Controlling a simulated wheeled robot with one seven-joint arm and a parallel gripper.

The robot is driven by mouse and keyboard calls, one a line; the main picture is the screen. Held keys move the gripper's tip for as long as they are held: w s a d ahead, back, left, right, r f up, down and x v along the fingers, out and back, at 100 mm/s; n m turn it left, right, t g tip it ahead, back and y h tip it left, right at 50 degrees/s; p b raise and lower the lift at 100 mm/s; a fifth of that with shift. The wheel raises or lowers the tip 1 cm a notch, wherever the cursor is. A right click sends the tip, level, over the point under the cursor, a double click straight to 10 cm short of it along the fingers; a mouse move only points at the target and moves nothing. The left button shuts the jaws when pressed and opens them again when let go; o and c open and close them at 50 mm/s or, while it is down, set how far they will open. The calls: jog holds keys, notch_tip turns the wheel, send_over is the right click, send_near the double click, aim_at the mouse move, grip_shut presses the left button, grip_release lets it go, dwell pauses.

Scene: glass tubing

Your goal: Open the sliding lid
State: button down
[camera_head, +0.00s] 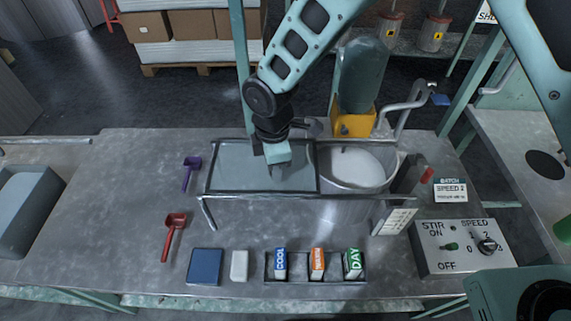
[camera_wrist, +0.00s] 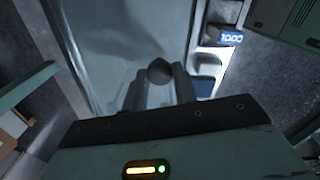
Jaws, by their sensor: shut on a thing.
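The sliding lid (camera_head: 232,168) is a flat grey panel in a metal rail frame on the table. It lies over the left half of the frame, and the round vat (camera_head: 392,178) on the right is uncovered, with pale contents showing. My gripper (camera_head: 281,172) points down at the right part of the lid. In the wrist view, my gripper (camera_wrist: 159,88) has its two fingers around a dark round knob (camera_wrist: 159,70) on the lid (camera_wrist: 115,45). It is shut on the knob. In the head view my gripper hides the knob.
A purple scoop (camera_head: 191,170) and a red scoop (camera_head: 173,230) lie left of the frame. A tray (camera_head: 298,281) with labelled blocks sits in front. The STIR/SPEED control box (camera_head: 462,250) stands at the right. A yellow-based tank (camera_head: 358,90) stands behind.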

jog(key=c, duration=1.1)
grip_release()
notch_tip(320, 180, up, 18)
jog(key=b, duration=0.2)
jog(key=shift+f, duration=0.25)
jog(key=s+d+f+m, duration=0.1)
jog(key=s+d+m, duration=1.2)
jog(key=s+d, duration=0.4)
jog(key=s, duration=0.2)
jog(key=shift+s+y, duration=0.3)
jog(key=shift+s, duration=0.05)
